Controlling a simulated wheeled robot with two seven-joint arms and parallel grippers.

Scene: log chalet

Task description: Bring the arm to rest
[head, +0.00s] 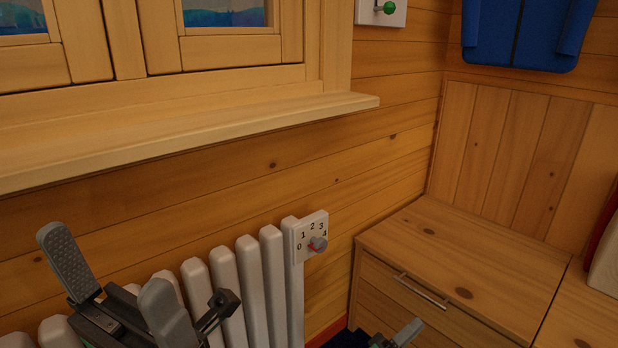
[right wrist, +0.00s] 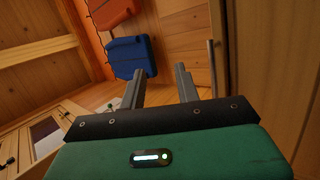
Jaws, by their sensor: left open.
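My left gripper (head: 108,268) is at the lower left of the head view, in front of the white radiator. Its two grey fingers stand wide apart, with nothing between them. My right gripper shows only in part at the bottom edge of the head view (head: 398,336), in front of the wooden cabinet. In the right wrist view its two fingers (right wrist: 160,82) are apart and the gap between them is empty.
The white radiator (head: 273,285) has a numbered dial (head: 311,236) at its right end. A window sill (head: 200,128) juts out above it. A wooden cabinet (head: 455,262) with a bar handle stands right. A blue object (head: 525,32) hangs on the wall above.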

